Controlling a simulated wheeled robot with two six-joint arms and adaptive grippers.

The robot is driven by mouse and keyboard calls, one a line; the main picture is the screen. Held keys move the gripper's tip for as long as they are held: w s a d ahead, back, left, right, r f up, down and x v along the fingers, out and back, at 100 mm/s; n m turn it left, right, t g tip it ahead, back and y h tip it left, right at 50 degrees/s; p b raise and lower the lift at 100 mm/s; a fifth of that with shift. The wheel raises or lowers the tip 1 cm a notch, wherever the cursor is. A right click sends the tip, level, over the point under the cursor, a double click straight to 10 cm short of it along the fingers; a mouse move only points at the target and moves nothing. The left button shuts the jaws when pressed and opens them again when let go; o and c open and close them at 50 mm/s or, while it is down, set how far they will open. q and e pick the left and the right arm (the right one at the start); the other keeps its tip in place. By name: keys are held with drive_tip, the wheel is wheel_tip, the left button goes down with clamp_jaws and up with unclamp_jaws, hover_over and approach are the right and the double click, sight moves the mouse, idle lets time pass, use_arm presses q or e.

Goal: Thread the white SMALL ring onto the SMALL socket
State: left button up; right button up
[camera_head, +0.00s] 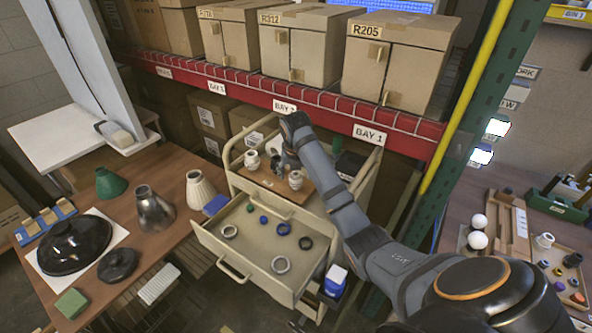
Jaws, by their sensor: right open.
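My right arm reaches in from the lower right, and my right gripper (284,161) is open over the wooden board (262,178) on top of the cart. White sockets stand on the board: one (252,160) left of the gripper, one (295,180) just right of and below it. Part of the board between them is hidden by the gripper. I cannot tell which socket is the SMALL one. In the open drawer (250,250) lie a pale ring (229,231) at the left and a larger grey ring (281,264) at the front. Which ring is the white SMALL one is unclear. My left gripper is out of view.
The drawer also holds a blue ring (283,229), a black ring (305,243) and small green and blue rings. A brown table (150,255) with lamp shades stands at the left. A red shelf beam (250,98) with boxes runs behind the cart. A green post (470,120) rises at the right.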

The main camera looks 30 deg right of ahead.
drive_tip(key=c, duration=1.4)
drive_tip(key=shift+s+a+f+p, duration=0.1)
drive_tip(key=shift+s+f+p, duration=0.05)
drive_tip(key=shift+p, duration=0.55)
idle(0.3)
drive_tip(key=shift+p, duration=0.45)
drive_tip(key=shift+a+m+g+h+p, duration=0.1)
drive_tip(key=shift+m+g+h+p, duration=0.2)
drive_tip(key=shift+m+p, duration=1.05)
drive_tip(key=shift+a+m+g+h+p, duration=0.1)
drive_tip(key=shift+m+g+h+p, duration=0.15)
drive_tip(key=shift+m+p, duration=1.05)
drive_tip(key=shift+f+m+g+p, duration=0.1)
drive_tip(key=shift+m+g+p, duration=0.15)
drive_tip(key=shift+m+p, duration=0.2)
drive_tip(key=shift+f+m, duration=0.1)
drive_tip(key=shift+m, duration=0.2)
